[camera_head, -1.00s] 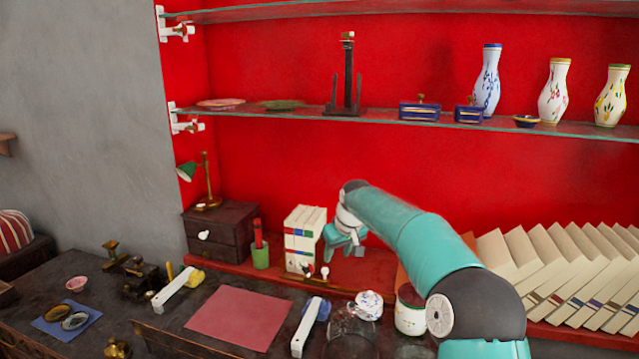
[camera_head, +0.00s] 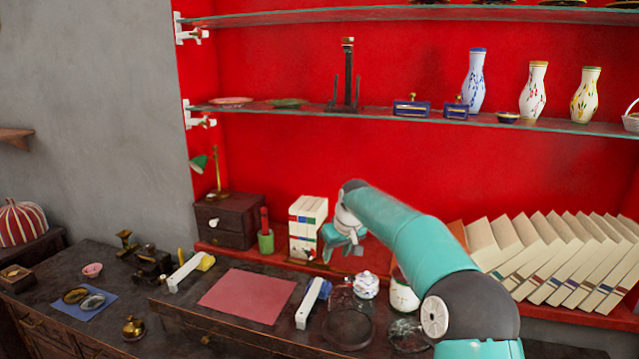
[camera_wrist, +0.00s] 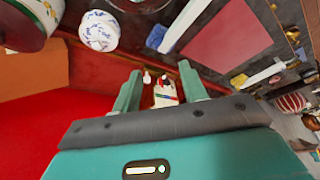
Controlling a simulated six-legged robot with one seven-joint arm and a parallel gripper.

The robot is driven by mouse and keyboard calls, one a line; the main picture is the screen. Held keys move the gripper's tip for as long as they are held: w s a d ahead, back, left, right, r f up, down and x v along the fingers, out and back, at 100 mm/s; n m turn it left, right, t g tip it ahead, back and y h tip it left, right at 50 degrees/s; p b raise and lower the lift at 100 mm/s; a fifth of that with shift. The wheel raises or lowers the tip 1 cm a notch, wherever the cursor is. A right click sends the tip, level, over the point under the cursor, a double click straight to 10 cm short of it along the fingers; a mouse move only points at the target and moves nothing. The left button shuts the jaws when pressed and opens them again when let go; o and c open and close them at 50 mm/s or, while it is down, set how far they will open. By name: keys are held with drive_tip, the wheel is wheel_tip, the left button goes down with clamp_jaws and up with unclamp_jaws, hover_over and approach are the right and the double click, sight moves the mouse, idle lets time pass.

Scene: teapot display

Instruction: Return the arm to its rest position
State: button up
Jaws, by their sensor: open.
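My gripper (camera_head: 350,249) is at the end of my teal arm, which reaches forward from the lower right in the head view. It is in front of the red back wall, just right of the white box-like books (camera_head: 307,222) and above the low red shelf. In the wrist view my gripper (camera_wrist: 161,88) shows its two teal fingers apart, with nothing between them. The white books (camera_wrist: 165,97) show beyond the gap between the fingers.
A blue-and-white lidded pot (camera_head: 366,285) and a white canister (camera_head: 403,294) stand close below my arm. Glass dishes (camera_head: 348,328) are on the dark desk. Leaning books (camera_head: 560,255) fill the right. A glass shelf (camera_head: 380,115) with vases (camera_head: 533,90) is above.

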drive_tip(key=s+d+r+m+h, duration=0.15)
drive_tip(key=s+r, duration=0.25)
drive_tip(key=s, duration=0.5)
drive_tip(key=s+d+r+t, duration=0.1)
drive_tip(key=s+d+r, duration=0.15)
drive_tip(key=s, duration=0.55)
drive_tip(key=s+d+r+m+h, duration=0.1)
drive_tip(key=s+d+r, duration=0.1)
drive_tip(key=s+r, duration=0.5)
drive_tip(key=s+d+f+m, duration=0.1)
drive_tip(key=s+f, duration=0.3)
drive_tip(key=s, duration=0.7)
drive_tip(key=s+d+f+m, duration=0.2)
drive_tip(key=s+d+f, duration=0.2)
drive_tip(key=s, duration=0.8)
drive_tip(key=shift+s+f+t, duration=0.2)
drive_tip(key=shift+f+t, duration=0.1)
drive_tip(key=shift+f, duration=0.5)
